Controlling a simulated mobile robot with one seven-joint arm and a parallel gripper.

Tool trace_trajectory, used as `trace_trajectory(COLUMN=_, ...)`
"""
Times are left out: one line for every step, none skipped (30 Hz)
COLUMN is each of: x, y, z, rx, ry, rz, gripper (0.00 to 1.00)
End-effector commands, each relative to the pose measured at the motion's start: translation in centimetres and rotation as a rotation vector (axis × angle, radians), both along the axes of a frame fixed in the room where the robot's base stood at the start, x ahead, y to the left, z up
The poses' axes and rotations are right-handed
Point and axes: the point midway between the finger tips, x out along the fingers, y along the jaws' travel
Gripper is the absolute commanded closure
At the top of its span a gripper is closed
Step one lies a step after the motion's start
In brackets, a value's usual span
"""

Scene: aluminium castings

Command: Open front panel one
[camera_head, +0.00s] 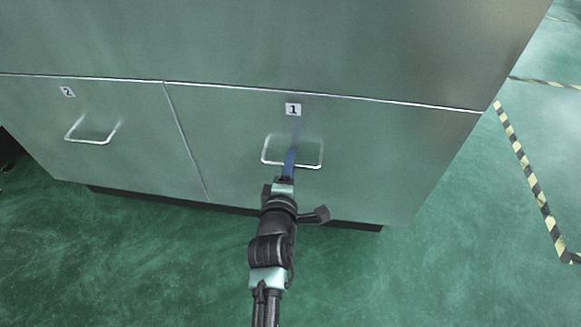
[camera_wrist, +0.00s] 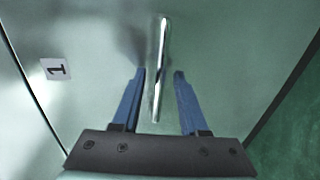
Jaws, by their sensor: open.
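Front panel one (camera_head: 360,135) is a flat metal panel at the lower right of a cabinet, marked with a white "1" label (camera_head: 293,109). It looks closed, flush with its neighbour. Its handle (camera_head: 308,166) is a pale metal bar below the label. My gripper (camera_head: 289,160) is at the handle, its blue fingers partly covering the bar. In the wrist view, my gripper (camera_wrist: 160,75) is open, with the handle (camera_wrist: 161,60) running between its two blue fingers. Gaps show on both sides, and I see no finger touching the bar. The label (camera_wrist: 56,69) shows sideways at left.
Panel two (camera_head: 135,155) with its own handle (camera_head: 88,141) and "2" label (camera_head: 67,91) is at left. A large plain metal face (camera_head: 280,45) rises above both panels. Green floor (camera_head: 420,270) lies open in front. Yellow-black tape (camera_head: 530,180) marks the floor at right.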

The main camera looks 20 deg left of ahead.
Motion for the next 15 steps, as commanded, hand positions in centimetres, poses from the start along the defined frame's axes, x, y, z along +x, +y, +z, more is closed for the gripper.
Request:
trace_trajectory(x=0.2, y=0.06, z=-0.1, rx=0.0, ry=0.0, rz=0.0, gripper=0.56)
trace_trajectory(x=0.27, y=0.08, z=-0.1, rx=0.0, ry=0.0, rz=0.0, gripper=0.56)
trace_trajectory(x=0.33, y=0.09, z=-0.08, rx=0.0, ry=0.0, rz=0.0, gripper=0.56)
trace_trajectory(x=0.35, y=0.1, z=-0.07, rx=0.0, ry=0.0, rz=0.0, gripper=0.56)
trace_trajectory(x=0.36, y=0.1, z=-0.05, rx=0.0, ry=0.0, rz=0.0, gripper=0.56)
trace_trajectory(x=0.37, y=0.1, z=-0.04, rx=0.0, ry=0.0, rz=0.0, gripper=0.56)
trace_trajectory(x=0.36, y=0.09, z=-0.04, rx=0.0, ry=0.0, rz=0.0, gripper=0.56)
trace_trajectory(x=0.35, y=0.1, z=-0.03, rx=0.0, ry=0.0, rz=0.0, gripper=0.56)
trace_trajectory(x=0.35, y=0.09, z=-0.03, rx=0.0, ry=0.0, rz=0.0, gripper=0.56)
trace_trajectory(x=0.35, y=0.09, z=-0.03, rx=0.0, ry=0.0, rz=0.0, gripper=0.56)
trace_trajectory(x=0.34, y=0.09, z=-0.03, rx=0.0, ry=0.0, rz=0.0, gripper=0.6)
trace_trajectory(x=0.34, y=0.09, z=-0.04, rx=0.0, ry=0.0, rz=0.0, gripper=0.67)
trace_trajectory(x=0.34, y=0.09, z=-0.04, rx=0.0, ry=0.0, rz=0.0, gripper=0.73)
trace_trajectory(x=0.33, y=0.08, z=-0.04, rx=0.0, ry=0.0, rz=0.0, gripper=0.78)
trace_trajectory(x=0.33, y=0.09, z=-0.04, rx=0.0, ry=0.0, rz=0.0, gripper=0.85)
